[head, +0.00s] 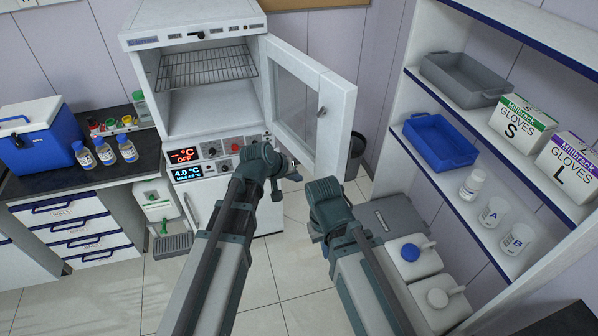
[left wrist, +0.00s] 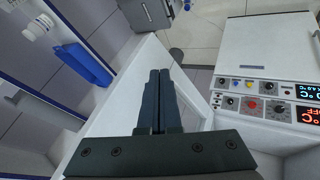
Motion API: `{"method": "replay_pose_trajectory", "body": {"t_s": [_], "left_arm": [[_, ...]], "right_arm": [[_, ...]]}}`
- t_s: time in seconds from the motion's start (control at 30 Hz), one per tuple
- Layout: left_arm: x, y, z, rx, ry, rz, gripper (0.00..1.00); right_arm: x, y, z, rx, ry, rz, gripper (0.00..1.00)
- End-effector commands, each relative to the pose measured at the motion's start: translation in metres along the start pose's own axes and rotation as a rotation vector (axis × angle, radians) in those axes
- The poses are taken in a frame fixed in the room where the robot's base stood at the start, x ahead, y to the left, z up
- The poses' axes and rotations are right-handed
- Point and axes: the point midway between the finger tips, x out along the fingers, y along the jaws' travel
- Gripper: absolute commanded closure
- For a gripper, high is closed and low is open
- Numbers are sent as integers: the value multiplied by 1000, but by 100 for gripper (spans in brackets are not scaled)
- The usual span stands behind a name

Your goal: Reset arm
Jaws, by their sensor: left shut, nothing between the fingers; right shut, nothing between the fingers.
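My left gripper (head: 288,172) is at the end of the left arm, in front of the white cabinet's control panel and near the lower edge of its open door. In the left wrist view its two dark fingers (left wrist: 160,78) lie together, shut and empty. My right gripper (head: 322,200) is lower and to the right, in front of the grey floor box; its fingers are mostly hidden by the wrist, and nothing shows held in it. The white cabinet (head: 190,40) has its windowed door (head: 312,100) swung open to the right. A wire rack (head: 205,66) sits inside the otherwise empty chamber.
White jugs (head: 412,256) stand below. At left, a blue cooler (head: 40,135) and bottles (head: 106,152) stand on the counter.

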Motion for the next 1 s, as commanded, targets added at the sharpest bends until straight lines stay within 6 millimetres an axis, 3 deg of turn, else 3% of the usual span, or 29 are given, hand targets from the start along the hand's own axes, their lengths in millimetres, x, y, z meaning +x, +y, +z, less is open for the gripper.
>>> {"method": "replay_pose_trajectory", "body": {"t_s": [0.33,0.43,0.57,0.63,0.8,0.9,1.0], "left_arm": [[-3,0,2,2,-2,-1,100],[6,-4,20,26,-29,-17,100],[30,-22,81,118,-141,-87,100],[42,-36,122,182,-224,-144,100],[54,-72,205,319,-408,-289,100],[54,-90,238,375,-489,-361,100],[52,-102,258,409,-545,-414,100]], "right_arm": [[-2,0,0,-1,0,0,100],[10,-1,-1,-1,0,0,100],[48,-4,-3,-3,0,1,100],[72,-6,-4,-4,1,1,100],[119,-11,-7,-7,1,2,100],[138,-12,-9,-9,2,3,100],[150,-14,-9,-10,2,3,100]]}}
